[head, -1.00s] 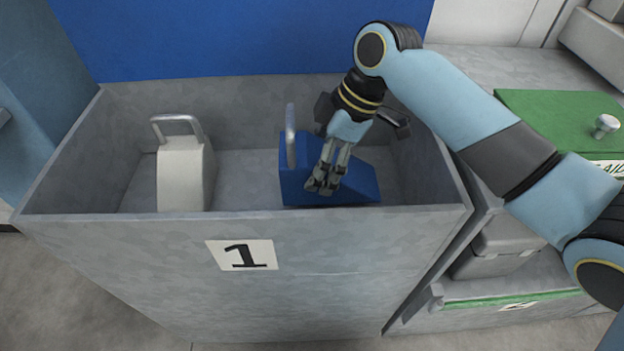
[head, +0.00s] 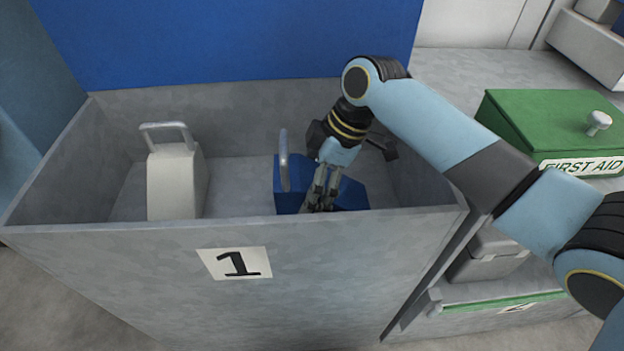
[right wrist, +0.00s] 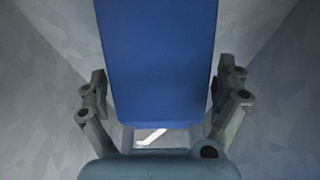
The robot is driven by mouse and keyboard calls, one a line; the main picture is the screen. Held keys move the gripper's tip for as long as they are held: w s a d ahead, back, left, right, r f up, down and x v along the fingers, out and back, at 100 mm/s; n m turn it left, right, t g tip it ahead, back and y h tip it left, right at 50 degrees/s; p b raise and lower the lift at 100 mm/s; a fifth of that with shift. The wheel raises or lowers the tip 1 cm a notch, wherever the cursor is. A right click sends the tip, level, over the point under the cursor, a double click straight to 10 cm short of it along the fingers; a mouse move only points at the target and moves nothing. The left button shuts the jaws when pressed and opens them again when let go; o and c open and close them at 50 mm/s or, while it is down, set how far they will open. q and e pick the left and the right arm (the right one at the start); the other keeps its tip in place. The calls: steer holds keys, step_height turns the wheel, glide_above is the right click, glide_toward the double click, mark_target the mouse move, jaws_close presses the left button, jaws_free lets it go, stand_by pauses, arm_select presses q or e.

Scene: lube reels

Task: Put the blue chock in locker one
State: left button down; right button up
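The blue chock (head: 350,195) is inside locker one (head: 330,255), in the right half of its open top, and the front wall hides its lower part. Its metal handle (head: 284,162) stands up at its left end. My right gripper (head: 318,190) reaches down into the locker, shut on the blue chock. In the right wrist view, a finger lies along each side of the blue chock (right wrist: 158,65). Whether the chock touches the locker floor is hidden. My left gripper is not in view.
A white chock (head: 175,183) with a metal handle stands in the locker's left half, with bare floor between the two. A green first aid box (head: 555,125) sits to the right of the locker. A blue panel (head: 230,35) rises behind.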

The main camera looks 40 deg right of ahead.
steer(key=p+v, duration=0.3)
steer(key=v, duration=0.9)
steer(key=shift+r, duration=0.1)
